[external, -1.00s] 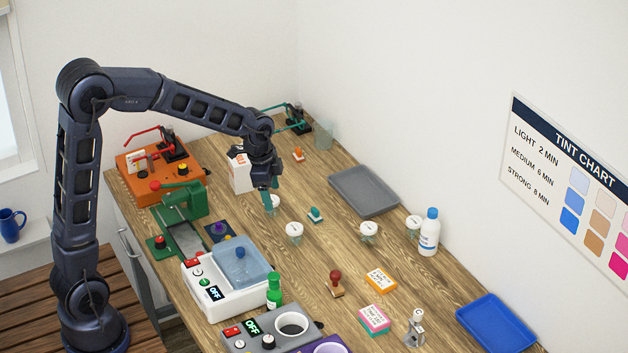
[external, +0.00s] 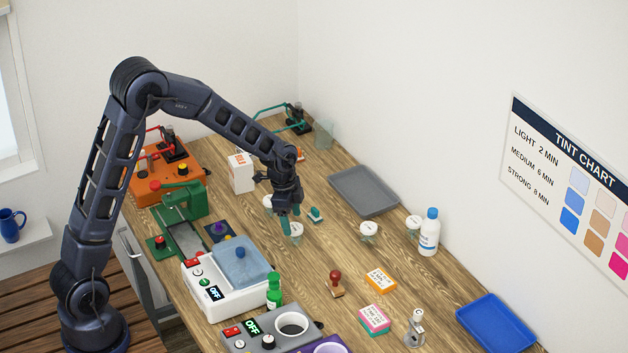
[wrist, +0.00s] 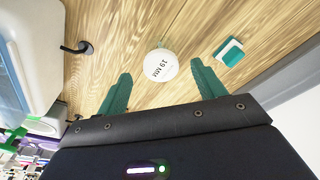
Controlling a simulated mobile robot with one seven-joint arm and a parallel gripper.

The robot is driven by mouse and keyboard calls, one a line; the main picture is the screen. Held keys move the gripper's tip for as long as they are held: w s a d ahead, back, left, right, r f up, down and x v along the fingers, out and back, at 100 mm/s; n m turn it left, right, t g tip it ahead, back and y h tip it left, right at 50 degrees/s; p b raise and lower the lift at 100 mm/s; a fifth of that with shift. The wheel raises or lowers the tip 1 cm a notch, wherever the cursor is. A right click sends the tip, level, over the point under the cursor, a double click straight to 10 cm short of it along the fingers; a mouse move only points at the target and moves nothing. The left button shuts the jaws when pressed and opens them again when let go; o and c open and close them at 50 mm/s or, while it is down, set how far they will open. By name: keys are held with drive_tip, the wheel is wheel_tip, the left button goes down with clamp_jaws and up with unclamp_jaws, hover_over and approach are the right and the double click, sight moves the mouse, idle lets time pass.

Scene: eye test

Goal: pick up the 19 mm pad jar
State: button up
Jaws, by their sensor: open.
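The 19 mm pad jar (wrist: 161,65) has a white round lid marked "19 MM", and in the wrist view it lies ahead of and between my fingertips. In the external view this appears to be the white-lidded jar (external: 297,236) directly under my gripper (external: 290,223). My gripper is open, its teal fingers apart with nothing between them, and it points down at the jar. Similar white-lidded jars stand behind it (external: 268,203), to its right (external: 369,232) and by the bottle (external: 413,226); their labels are too small to read.
A small teal and white block (external: 316,215) lies close right of the jar, also in the wrist view (wrist: 229,52). A white machine with a blue lid (external: 240,265) stands front left. A grey tray (external: 364,190) and a white bottle (external: 429,235) stand at the right.

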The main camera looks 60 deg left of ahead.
sight(294, 227)
drive_tip(key=shift+w+d+f, duration=0.15)
drive_tip(key=shift+w+f, duration=0.05)
drive_tip(key=shift+f, duration=1.15)
drive_tip(key=shift+w+d+f, duration=0.15)
drive_tip(key=shift+f, duration=1.2)
drive_tip(key=c, duration=1.1)
